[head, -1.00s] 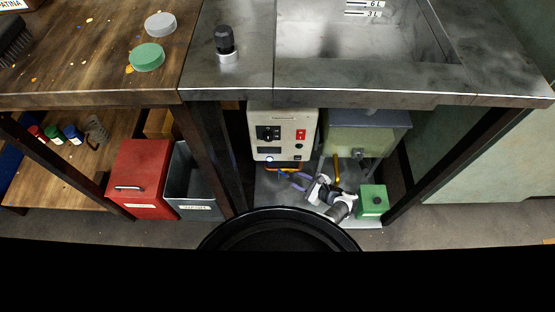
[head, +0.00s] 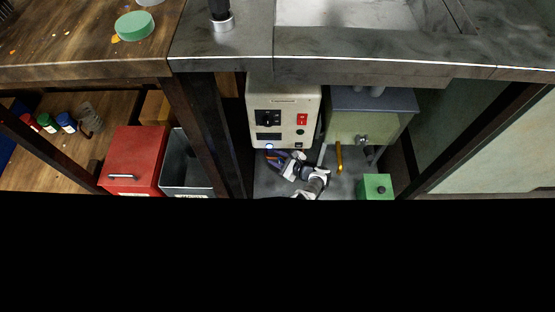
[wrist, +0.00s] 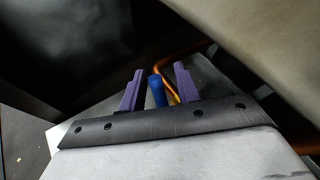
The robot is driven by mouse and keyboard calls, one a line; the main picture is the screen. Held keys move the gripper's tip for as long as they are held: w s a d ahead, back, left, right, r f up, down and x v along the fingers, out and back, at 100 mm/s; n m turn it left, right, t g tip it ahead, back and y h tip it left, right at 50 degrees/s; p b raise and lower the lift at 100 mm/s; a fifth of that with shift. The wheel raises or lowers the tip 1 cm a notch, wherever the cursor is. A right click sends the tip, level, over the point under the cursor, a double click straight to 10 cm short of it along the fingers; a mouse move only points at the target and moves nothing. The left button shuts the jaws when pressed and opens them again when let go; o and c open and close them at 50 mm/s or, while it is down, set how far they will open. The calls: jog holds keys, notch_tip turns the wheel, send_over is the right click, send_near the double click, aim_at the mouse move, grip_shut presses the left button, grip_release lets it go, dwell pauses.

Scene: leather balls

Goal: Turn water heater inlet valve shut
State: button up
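The water heater (head: 284,112) is a cream box with a black dial and a red switch, under the metal counter. In the wrist view a blue lever-like handle (wrist: 158,91), apparently the inlet valve, stands between the purple fingers of my gripper (wrist: 159,67). The fingers are apart, with a narrow gap showing on each side of the handle. In the head view my gripper (head: 273,160) is just below the heater's lower left edge. The valve cannot be made out there, hidden by the heater or my gripper.
An orange pipe (wrist: 184,60) runs behind the blue handle. A grey-green tank (head: 365,120) with a yellow pipe (head: 339,157) stands right of the heater. A green box (head: 376,187) is on the floor plate. A dark table leg (head: 205,135) stands at the left.

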grip_shut()
jog(key=shift+d+y, duration=0.1)
jog(key=shift+y, duration=0.2)
jog(key=m+y+b, duration=0.1)
jog(key=b, duration=0.1)
jog(key=d+r+m+t+y+b, duration=0.1)
jog(key=b, duration=0.2)
jog(key=d+m+t+y+b, duration=0.1)
jog(key=y+b, duration=0.1)
jog(key=b, duration=0.1)
jog(key=shift+d+r, duration=0.2)
jog(key=shift+r, duration=0.1)
dwell(0.5)
grip_release()
